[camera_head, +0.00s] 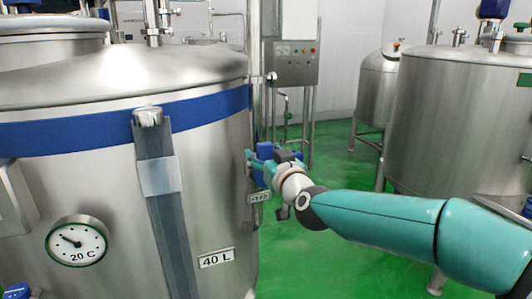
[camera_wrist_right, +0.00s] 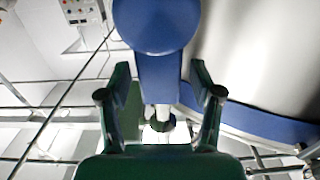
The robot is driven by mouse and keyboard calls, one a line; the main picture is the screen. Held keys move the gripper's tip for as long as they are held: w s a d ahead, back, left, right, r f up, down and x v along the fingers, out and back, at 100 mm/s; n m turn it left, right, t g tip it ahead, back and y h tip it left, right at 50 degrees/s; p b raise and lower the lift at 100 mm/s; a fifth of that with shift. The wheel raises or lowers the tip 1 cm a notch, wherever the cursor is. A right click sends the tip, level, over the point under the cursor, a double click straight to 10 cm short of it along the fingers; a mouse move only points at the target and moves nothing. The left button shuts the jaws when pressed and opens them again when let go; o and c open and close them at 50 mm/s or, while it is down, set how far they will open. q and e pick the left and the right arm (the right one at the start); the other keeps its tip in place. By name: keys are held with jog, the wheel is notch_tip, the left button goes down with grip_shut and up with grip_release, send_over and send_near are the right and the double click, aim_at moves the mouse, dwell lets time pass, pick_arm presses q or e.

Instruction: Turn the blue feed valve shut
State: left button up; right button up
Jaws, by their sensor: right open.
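The blue feed valve handle (camera_wrist_right: 157,27) fills the top middle of the right wrist view, with a rounded end and a narrower blue part running down between my fingers. My right gripper (camera_wrist_right: 160,93) is open, one green finger on each side of the handle with gaps between. There the gripper hides most of the valve. Whether the fingers touch it cannot be told. My left gripper does not show.
The tank carries a blue band (camera_head: 60,134), a round gauge (camera_head: 77,241) and a 40 L plate (camera_head: 216,258). A grey control box (camera_head: 291,63) stands behind. Another steel tank (camera_head: 450,125) is at right. Green floor (camera_head: 325,262) lies open between the tanks.

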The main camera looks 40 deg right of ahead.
jog(key=shift+w, duration=0.25)
